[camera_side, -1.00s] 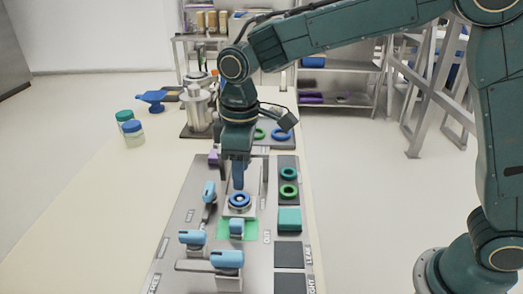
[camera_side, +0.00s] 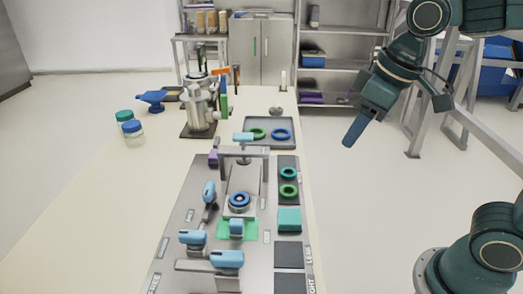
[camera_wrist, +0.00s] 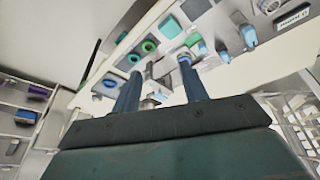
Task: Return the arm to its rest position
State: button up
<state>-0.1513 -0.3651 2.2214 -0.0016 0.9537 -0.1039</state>
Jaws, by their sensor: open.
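My gripper (camera_side: 354,131) is raised to the right of the table, over the floor, with its blue fingers pointing down and to the left. It is apart from everything on the table. In the wrist view my gripper (camera_wrist: 160,80) has its two blue fingers spread, with nothing held between them. The grey fixture board (camera_side: 180,232) lies on the table with light-blue handled clamps (camera_side: 227,260) on it. A blue ring (camera_side: 239,200) sits on a small block in the middle of the board.
Green and teal rings (camera_side: 288,190) and a teal block (camera_side: 289,219) lie on the board's right side. A grey tray (camera_side: 283,148) holds a green and a blue ring. Shelving (camera_side: 345,50) stands behind.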

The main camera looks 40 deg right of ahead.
jog(key=s+d+f+m+t, duration=0.1)
jog(key=s+d+f+m, duration=0.1)
jog(key=s, duration=0.7)
jog(key=shift+d+m+t+h, duration=0.3)
jog(key=shift+d+m+t, duration=0.15)
jog(key=shift+d, duration=0.6)
jog(key=shift+w, duration=0.1)
